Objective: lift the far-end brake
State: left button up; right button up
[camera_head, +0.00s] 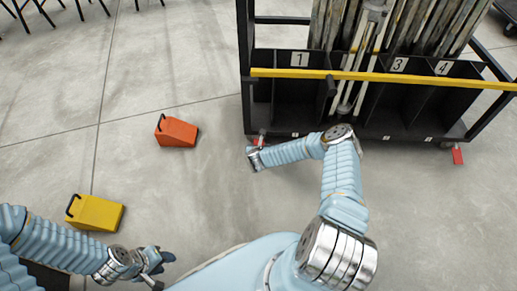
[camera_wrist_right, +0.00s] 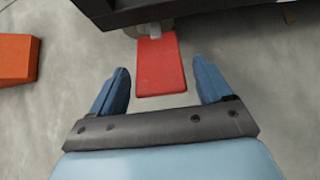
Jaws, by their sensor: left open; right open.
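A black wheeled cart (camera_head: 378,130) stands at the upper right with red brake pedals low at its ends. One pedal (camera_head: 256,141) is at the cart's left end, partly hidden by my right arm. Another pedal (camera_head: 458,156) hangs at the right end. My right gripper (camera_head: 252,156) is beside the left-end pedal. In the right wrist view the gripper (camera_wrist_right: 160,80) is open, with the red pedal (camera_wrist_right: 158,68) between and beyond its blue fingers, apart from both. My left gripper (camera_head: 163,269) is open and empty, low over the floor at the lower left.
An orange wedge block (camera_head: 177,132) and a yellow one (camera_head: 96,213) lie on the concrete floor to the left. The cart has numbered bins holding metal stands, with a yellow bar (camera_head: 330,74) across its front. Dark chair legs show at the upper left. Floor between is clear.

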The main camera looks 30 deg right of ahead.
jog(key=p+v, duration=0.2)
jog(key=v, duration=1.1)
jog(key=shift+s+a+r+p, duration=0.2)
jog(key=shift+r+p, duration=0.05)
jog(key=shift+p, duration=0.1)
jog(key=s+a+r+n+g+y+p, duration=0.1)
jog(key=s+a+r+n+y, duration=0.2)
jog(key=a+n, duration=0.6)
jog(key=s+a+n+y+p, duration=0.15)
jog(key=a+n+y, duration=0.25)
jog(key=a+n, duration=0.6)
jog(key=s+r+n+g+y, duration=0.1)
jog(key=s+r+n+g, duration=0.1)
jog(key=s+n, duration=0.6)
jog(key=s+r+n+g+y+p, duration=0.1)
jog(key=s+n+g, duration=0.3)
jog(key=s+n, duration=0.4)
jog(key=r+n, duration=0.1)
jog(key=n, duration=0.4)
jog(key=shift+a+n+g, duration=0.3)
jog(key=shift+a+n, duration=0.1)
